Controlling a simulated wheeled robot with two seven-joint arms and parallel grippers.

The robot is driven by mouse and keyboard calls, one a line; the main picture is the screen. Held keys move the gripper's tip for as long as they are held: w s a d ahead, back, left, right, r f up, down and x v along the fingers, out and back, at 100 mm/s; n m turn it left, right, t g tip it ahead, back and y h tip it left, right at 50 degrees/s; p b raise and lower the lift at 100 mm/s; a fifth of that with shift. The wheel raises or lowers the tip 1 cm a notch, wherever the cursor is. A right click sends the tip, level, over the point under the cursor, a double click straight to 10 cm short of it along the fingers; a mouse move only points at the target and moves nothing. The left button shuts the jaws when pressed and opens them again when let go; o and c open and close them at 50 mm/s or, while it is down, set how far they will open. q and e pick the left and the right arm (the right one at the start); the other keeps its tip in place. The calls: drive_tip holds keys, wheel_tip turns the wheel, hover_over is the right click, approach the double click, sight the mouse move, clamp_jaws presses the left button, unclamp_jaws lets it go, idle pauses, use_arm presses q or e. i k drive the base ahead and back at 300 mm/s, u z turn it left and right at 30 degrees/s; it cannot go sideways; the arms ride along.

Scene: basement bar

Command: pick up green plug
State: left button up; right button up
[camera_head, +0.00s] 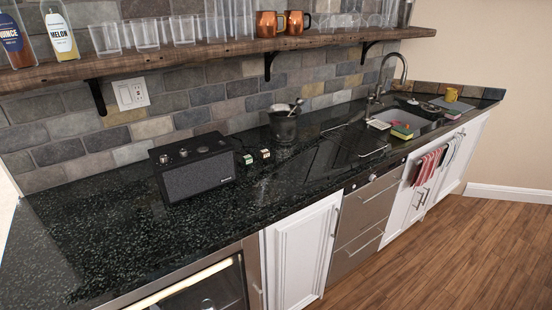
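A small dark item with a green and pale face, which looks like the green plug (246,159), sits on the black counter just right of the black speaker (193,168). A similar small dark item with a reddish and pale face (265,154) stands a little to its right, apart from it. Both are too small to make out in detail. Neither of my grippers shows in the head view.
The black counter (95,235) is clear at the front left. A dark bucket with utensils (284,124) stands behind and right of the small items. A sink (420,115) is farther right. A wooden shelf (180,62) with glasses and copper mugs overhangs the back.

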sight(247, 160)
drive_tip(key=z, duration=0.5)
drive_tip(key=i, duration=0.95)
drive_tip(key=u, duration=1.35)
